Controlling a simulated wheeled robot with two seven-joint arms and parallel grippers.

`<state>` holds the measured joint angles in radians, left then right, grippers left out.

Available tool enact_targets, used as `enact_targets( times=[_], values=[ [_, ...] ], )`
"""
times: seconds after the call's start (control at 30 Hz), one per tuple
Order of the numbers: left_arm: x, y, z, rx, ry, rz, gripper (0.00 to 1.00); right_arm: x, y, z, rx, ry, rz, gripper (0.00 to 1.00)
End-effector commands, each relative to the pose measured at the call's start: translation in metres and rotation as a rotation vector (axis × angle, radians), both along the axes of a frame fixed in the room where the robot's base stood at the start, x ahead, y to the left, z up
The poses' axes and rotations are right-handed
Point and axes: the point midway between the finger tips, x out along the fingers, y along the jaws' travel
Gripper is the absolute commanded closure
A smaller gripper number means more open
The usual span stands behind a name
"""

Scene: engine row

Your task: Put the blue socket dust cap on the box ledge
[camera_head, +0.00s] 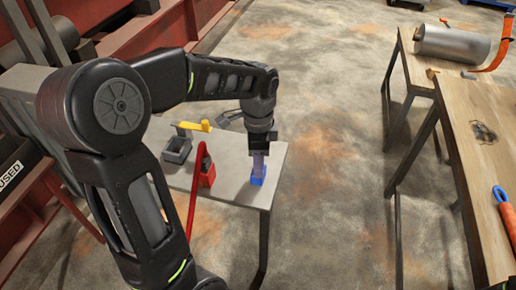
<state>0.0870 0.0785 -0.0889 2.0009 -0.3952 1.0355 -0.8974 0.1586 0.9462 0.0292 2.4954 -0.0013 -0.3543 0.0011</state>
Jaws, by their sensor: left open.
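The blue socket dust cap (258,178) stands near the right end of a small grey table. My left gripper (259,158) points down right over it and is open. Its fingertips reach the cap's upper part; whether they touch it I cannot tell. I cannot tell for sure which surface is the box ledge. A dark box edge labelled "USED" (14,172) shows at the left edge, partly cut off. My right gripper is not in view.
The grey table (232,190) also bears a grey open box (177,150), a yellow-handled item (203,126) and a red item (207,174) with a long red handle. A wooden bench (468,130) stands right. Floor (335,150) between is clear.

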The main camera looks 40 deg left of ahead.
Motion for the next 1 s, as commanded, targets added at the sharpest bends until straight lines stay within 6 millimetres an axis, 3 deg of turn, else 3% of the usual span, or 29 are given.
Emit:
enact_targets(
  times=[0.17, 0.63, 0.8, 1.0],
  values=[
    [0.001, 0.000, 0.019, 0.000, -0.004, 0.001, 0.54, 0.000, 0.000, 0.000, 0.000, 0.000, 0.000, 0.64],
    [0.001, 0.000, 0.108, 0.000, -0.004, -0.001, 0.54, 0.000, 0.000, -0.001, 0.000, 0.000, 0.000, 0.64],
    [0.001, 0.000, 0.121, 0.000, -0.001, -0.001, 0.54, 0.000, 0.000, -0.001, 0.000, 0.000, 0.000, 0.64],
    [0.000, 0.000, 0.121, 0.000, 0.000, -0.001, 0.54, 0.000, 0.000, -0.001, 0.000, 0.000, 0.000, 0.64]
  ],
)
